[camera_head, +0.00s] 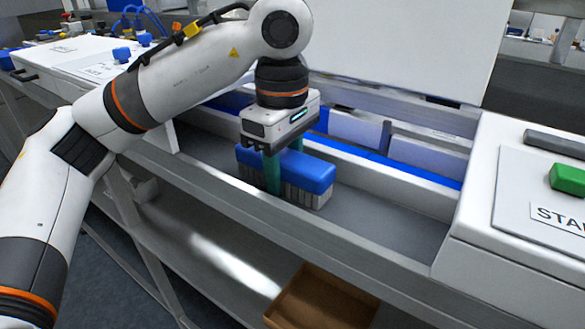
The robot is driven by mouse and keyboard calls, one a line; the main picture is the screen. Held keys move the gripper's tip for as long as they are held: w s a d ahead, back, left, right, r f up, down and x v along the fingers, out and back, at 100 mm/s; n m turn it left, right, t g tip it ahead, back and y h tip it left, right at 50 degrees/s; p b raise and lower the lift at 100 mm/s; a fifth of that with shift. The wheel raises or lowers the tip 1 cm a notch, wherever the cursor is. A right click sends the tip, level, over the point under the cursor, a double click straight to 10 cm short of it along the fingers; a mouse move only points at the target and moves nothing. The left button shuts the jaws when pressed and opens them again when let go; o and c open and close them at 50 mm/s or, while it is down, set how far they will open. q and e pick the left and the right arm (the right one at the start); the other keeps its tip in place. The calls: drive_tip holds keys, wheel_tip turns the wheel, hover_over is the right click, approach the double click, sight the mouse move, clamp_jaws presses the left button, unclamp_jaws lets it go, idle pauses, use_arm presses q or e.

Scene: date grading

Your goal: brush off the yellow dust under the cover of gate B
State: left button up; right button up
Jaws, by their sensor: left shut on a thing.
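My left gripper (272,168) points down into the open channel in the middle of the machine. It is shut on a brush (310,172) with a blue back and pale grey bristles. The brush sits low in the grey channel (400,228), bristles down; whether they touch the floor I cannot tell. A large white cover (410,45) stands raised behind the channel. I cannot make out a gate letter or any yellow dust here. The arm and brush hide part of the channel. My right gripper is not in view.
A white panel with a green button (568,179) and a "STA..." label bounds the channel at right. Blue strips and pale blocks (358,130) line its back. A brown bin (320,299) is below the front edge. Blue knobs (121,54) stand at the left.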

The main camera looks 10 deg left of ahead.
use_arm(q)
drive_tip(key=shift+w+a+f, duration=0.1)
drive_tip(key=shift+w+a, duration=0.1)
drive_tip(key=shift+a, duration=0.35)
drive_tip(key=shift+w+a+f, duration=0.1)
drive_tip(key=shift+w+a, duration=0.1)
drive_tip(key=shift+a, duration=0.3)
drive_tip(key=shift+r, duration=0.15)
wheel_tip(320, 180, up, 12)
drive_tip(key=p, duration=1.1)
